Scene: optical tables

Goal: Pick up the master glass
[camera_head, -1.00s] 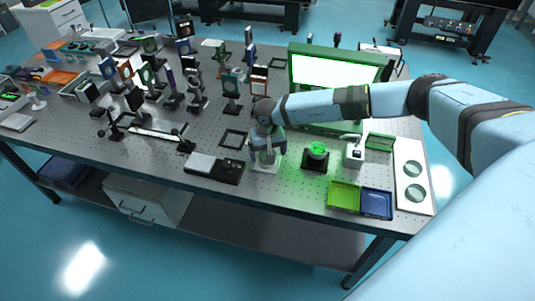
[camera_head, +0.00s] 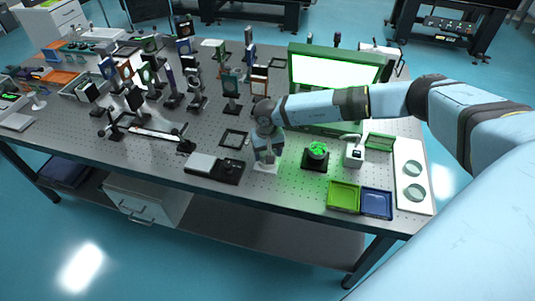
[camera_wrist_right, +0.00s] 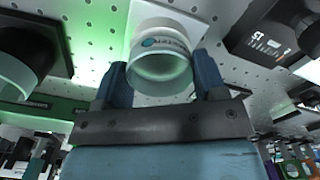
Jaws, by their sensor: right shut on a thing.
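The master glass (camera_wrist_right: 160,68) shows in the right wrist view as a clear round piece with a frosted band and a small blue printed mark. It sits between the two blue fingers of my right gripper (camera_wrist_right: 160,80), which is shut on it. In the head view my right gripper (camera_head: 268,160) points down over a small white pad (camera_head: 262,168) near the table's front edge, and the arm's end largely hides the glass. I cannot tell whether the glass touches the pad. My left gripper is not in view.
Right of the gripper stand a dark square base with a green-lit top (camera_head: 317,151) and a small white device (camera_head: 354,152). A green tray (camera_head: 343,197) and a blue tray (camera_head: 377,204) lie at the front right.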

